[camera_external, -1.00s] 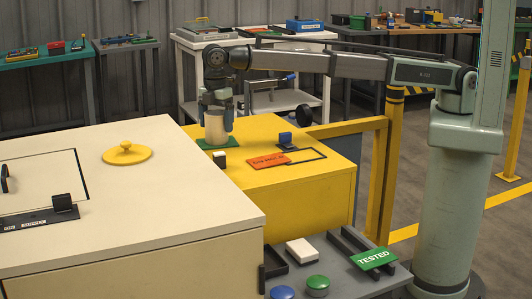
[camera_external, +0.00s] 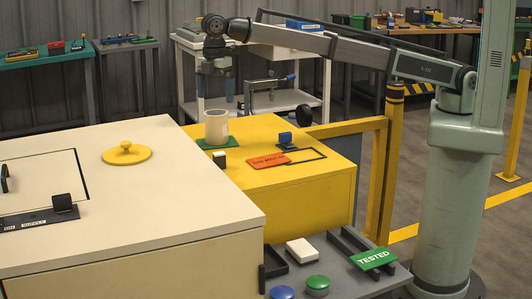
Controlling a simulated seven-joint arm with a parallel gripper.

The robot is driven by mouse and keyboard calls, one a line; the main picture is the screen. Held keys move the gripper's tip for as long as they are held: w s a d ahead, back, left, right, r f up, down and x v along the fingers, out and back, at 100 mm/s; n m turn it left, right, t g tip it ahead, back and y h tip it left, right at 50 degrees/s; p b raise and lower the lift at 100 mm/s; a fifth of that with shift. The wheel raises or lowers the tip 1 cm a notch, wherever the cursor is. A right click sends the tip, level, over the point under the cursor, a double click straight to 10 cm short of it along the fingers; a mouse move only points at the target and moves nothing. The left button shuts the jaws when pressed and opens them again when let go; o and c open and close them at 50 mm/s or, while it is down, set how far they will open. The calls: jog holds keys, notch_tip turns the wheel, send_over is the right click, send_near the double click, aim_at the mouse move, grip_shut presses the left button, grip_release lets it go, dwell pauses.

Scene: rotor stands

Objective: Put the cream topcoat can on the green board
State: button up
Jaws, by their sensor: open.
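The cream topcoat can (camera_external: 216,128) stands upright on the green board (camera_external: 204,144), which lies on the yellow cabinet top near its far left corner. Much of the board is hidden behind and under the can.
The yellow cabinet (camera_external: 300,187) also bears an orange tag (camera_external: 269,160), a small black block (camera_external: 219,159) and a blue-handled part (camera_external: 285,138). A large cream cabinet (camera_external: 180,192) with a yellow knobbed lid (camera_external: 126,153) is at left. A yellow rail post (camera_external: 390,160) stands at right.

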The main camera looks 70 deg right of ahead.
jog(key=shift+r, duration=1.5)
